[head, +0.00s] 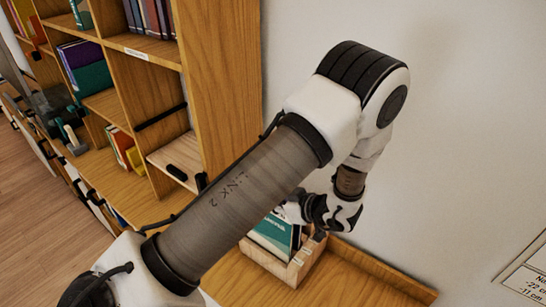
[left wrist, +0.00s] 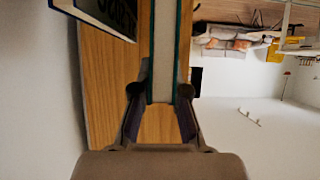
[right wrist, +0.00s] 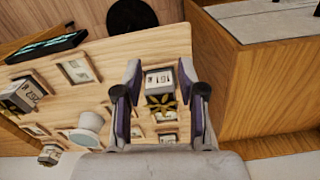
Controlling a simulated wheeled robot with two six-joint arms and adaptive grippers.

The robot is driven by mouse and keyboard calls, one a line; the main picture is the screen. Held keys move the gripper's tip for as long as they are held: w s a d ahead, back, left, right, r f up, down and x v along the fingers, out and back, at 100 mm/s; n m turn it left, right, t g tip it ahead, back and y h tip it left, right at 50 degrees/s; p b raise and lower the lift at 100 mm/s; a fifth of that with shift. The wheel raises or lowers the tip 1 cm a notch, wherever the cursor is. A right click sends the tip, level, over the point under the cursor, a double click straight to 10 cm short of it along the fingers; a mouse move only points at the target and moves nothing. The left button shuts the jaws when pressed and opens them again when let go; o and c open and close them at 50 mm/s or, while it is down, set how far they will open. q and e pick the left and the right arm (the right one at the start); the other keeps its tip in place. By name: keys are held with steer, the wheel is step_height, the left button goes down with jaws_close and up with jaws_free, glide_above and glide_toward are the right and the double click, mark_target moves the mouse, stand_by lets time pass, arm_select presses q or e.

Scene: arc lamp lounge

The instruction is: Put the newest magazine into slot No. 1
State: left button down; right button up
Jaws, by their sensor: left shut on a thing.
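My left gripper (left wrist: 160,92) is shut on a thick teal-edged volume with pale pages (left wrist: 166,50), seen edge-on in the left wrist view. In the head view the left gripper (head: 328,212) is at the wooden box on the ledge, partly hidden by its own wrist. Teal volumes with white lettering (head: 272,236) stand in that box (head: 291,270); I cannot tell whether the held one is clear of it. My right gripper (right wrist: 160,78) is open and empty in the right wrist view. Magazine dates and the slot number are not readable.
A wooden bookcase (head: 227,80) with books and small shelf labels stands at the left. One compartment holds a pale board with a dark handle slot (head: 176,172). My left arm crosses the middle. Bare ledge (head: 362,280) lies right of the box, with a white wall behind.

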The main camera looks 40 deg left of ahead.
mark_target(275, 233)
step_height(275, 233, down, 3)
steer(key=b, duration=0.2)
steer(key=shift+f+b, duration=0.2)
steer(key=shift+b, duration=0.2)
steer(key=shift+f+b, duration=0.45)
steer(key=shift+b, duration=0.05)
step_height(275, 233, down, 3)
steer(key=b, duration=0.3)
steer(key=shift+s+f, duration=0.1)
steer(key=shift+f, duration=0.1)
steer(key=shift+r, duration=0.25)
arm_select(q)
step_height(275, 233, down, 8)
arm_select(e)
steer(key=shift+f, duration=0.1)
arm_select(q)
steer(key=c, duration=1.2)
jaws_free()
steer(key=shift+r, duration=0.15)
